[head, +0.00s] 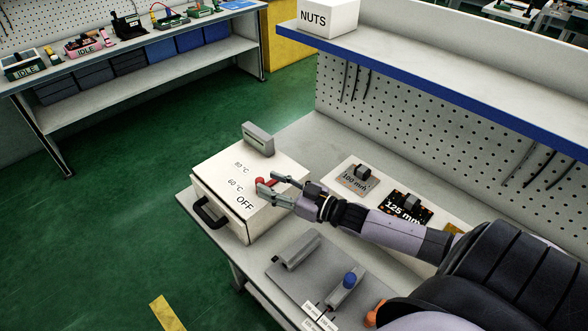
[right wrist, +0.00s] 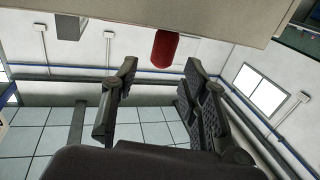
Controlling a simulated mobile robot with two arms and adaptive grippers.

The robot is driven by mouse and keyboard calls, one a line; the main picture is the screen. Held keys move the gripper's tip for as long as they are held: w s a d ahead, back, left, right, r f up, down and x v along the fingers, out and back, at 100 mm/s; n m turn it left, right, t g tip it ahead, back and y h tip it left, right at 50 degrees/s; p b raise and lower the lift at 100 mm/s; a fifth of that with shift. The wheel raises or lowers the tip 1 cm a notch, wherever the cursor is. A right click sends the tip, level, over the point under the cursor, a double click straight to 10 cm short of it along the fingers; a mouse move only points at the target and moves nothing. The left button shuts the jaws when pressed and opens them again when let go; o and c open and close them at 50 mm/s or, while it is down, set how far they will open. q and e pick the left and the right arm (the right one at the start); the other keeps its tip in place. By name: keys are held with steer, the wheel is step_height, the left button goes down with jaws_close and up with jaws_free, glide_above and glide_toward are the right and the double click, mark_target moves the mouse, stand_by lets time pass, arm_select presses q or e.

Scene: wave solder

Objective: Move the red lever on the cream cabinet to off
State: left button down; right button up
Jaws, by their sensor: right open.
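The cream cabinet (head: 215,190) stands on the bench with 80 °C, 60 °C and OFF printed on its top. The red lever (head: 261,182) is on that top, its visible end beside the 60 °C label; its pivot is hidden by my gripper. My right gripper (head: 269,183) is open at the lever, its fingers reaching in from the right. In the right wrist view the red lever (right wrist: 165,48) appears beyond and between the two parted fingers, with a gap on both sides. I cannot tell whether a finger touches it. My left gripper is not in view.
A grey block (head: 258,139) stands at the cabinet's back edge, and a black handle (head: 210,215) is on its front. Plates marked 100 mm (head: 346,184) and 125 mm (head: 395,198) lie to the right. A grey fixture (head: 310,265) with a blue knob sits in front. A shelf overhangs the back.

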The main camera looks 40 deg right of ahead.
steer(key=v, duration=0.8)
steer(key=shift+r, duration=0.15)
